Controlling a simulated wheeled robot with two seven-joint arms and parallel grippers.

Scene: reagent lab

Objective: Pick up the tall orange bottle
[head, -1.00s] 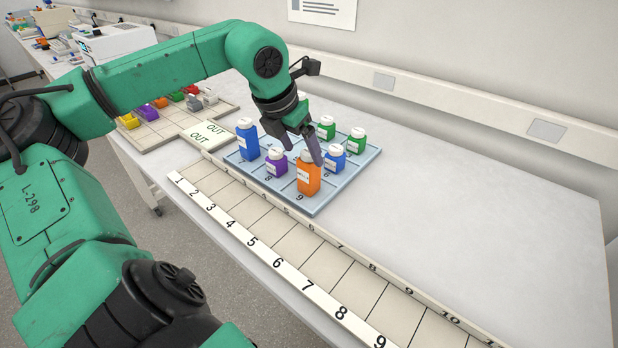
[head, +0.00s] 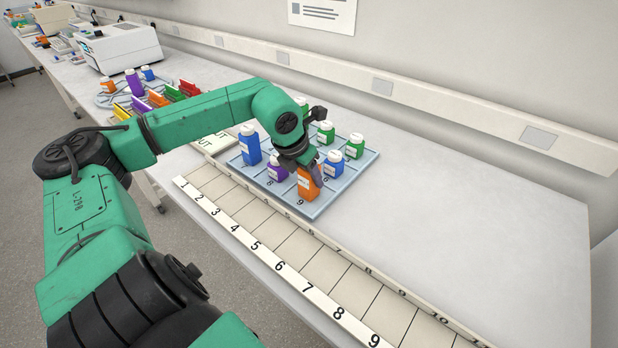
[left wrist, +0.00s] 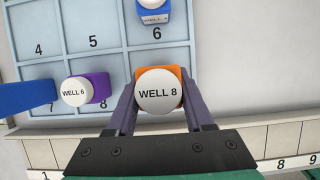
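The tall orange bottle (head: 307,186) stands upright in the cell marked 9 at the near corner of the pale blue tray (head: 318,209). In the left wrist view the orange bottle (left wrist: 158,102) shows from above, its white cap reading "WELL 8". My left gripper (head: 309,174) is down at the bottle from above. Its two fingers (left wrist: 159,84) lie on either side of the bottle, with no clear gap at their tips, and appear shut on it. The hand hides part of the bottle's top in the head view. My right gripper is not in view.
A purple bottle (head: 277,171) and a blue bottle (head: 332,163) stand close beside it in the tray. A tall blue bottle (head: 250,146) and green bottles (head: 355,147) stand farther off. A numbered strip (head: 283,265) runs in front. The bench right is clear.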

